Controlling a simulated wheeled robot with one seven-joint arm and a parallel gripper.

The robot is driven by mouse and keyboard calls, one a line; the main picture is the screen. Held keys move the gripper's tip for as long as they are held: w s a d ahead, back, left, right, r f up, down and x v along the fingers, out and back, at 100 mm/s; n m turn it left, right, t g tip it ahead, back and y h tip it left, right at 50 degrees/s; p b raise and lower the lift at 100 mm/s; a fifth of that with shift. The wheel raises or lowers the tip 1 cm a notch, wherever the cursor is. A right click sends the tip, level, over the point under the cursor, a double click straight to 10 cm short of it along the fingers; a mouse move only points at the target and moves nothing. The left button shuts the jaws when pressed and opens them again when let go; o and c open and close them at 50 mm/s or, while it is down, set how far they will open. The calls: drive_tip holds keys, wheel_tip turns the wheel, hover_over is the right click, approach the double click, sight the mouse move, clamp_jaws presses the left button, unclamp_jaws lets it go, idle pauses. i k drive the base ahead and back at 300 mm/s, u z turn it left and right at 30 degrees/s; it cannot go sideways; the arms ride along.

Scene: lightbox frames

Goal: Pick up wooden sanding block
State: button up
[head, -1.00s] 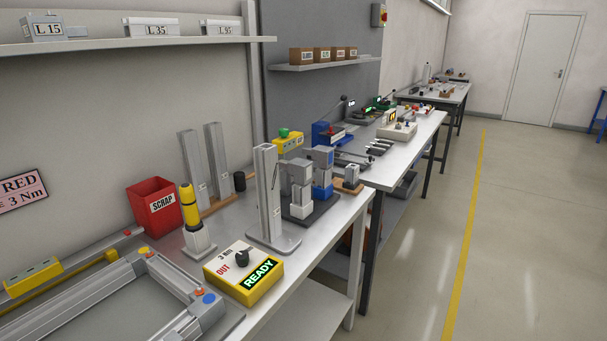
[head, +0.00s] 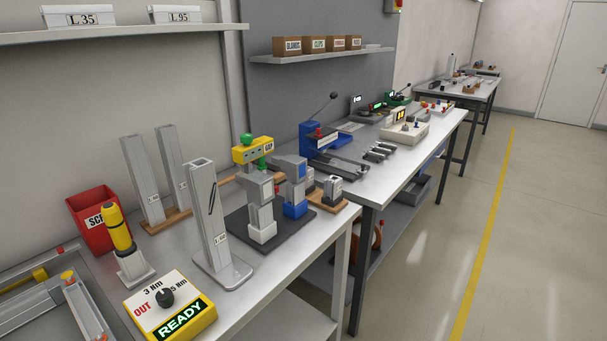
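I cannot make out for sure a wooden sanding block in the head view. Small brown items (head: 468,88) lie on the far table, too small to tell what they are. A wooden base (head: 327,207) with grey metal pieces on it stands at the right end of the near bench. My gripper is not in view.
The near bench (head: 262,283) holds a yellow READY box (head: 172,308), a red scrap bin (head: 90,222), a yellow-handled tool (head: 118,229) and upright grey profiles (head: 207,215). A second bench (head: 385,181) continues behind. The floor (head: 420,265) at right is clear.

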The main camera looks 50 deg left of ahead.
sight(279, 177)
drive_tip(key=i, duration=3.2)
drive_tip(key=u, duration=3.65)
drive_tip(key=i, duration=0.85)
drive_tip(key=u, duration=0.1)
